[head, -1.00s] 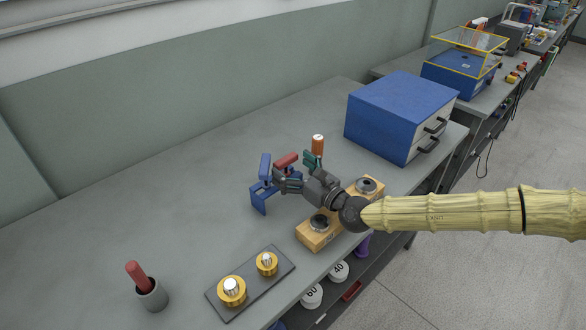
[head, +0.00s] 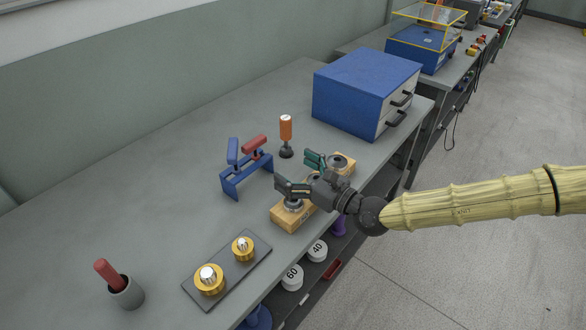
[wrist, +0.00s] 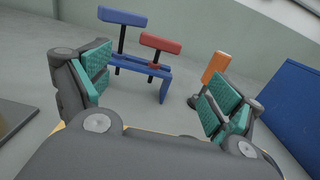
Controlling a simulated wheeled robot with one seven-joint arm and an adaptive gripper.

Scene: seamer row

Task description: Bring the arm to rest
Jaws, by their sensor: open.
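My gripper (head: 296,174) is open and empty, with its green-padded fingers spread apart. In the head view it hangs above the wooden block (head: 283,216) near the bench's front edge and hides part of the block. In the wrist view the two fingers (wrist: 156,92) stand wide apart with nothing between them up close. Beyond them are a blue stand (wrist: 152,72) holding a blue-handled tool (wrist: 122,18) and a red-handled tool (wrist: 160,43), and an orange-handled tool (wrist: 215,67) partly behind the right finger.
The blue stand (head: 247,178) and the orange-handled tool (head: 286,130) stand behind my gripper. A blue cabinet (head: 360,90) is at the back right. A dark tray (head: 228,275) with two brass pieces and a grey cup (head: 125,293) are at the front left. The left bench top is clear.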

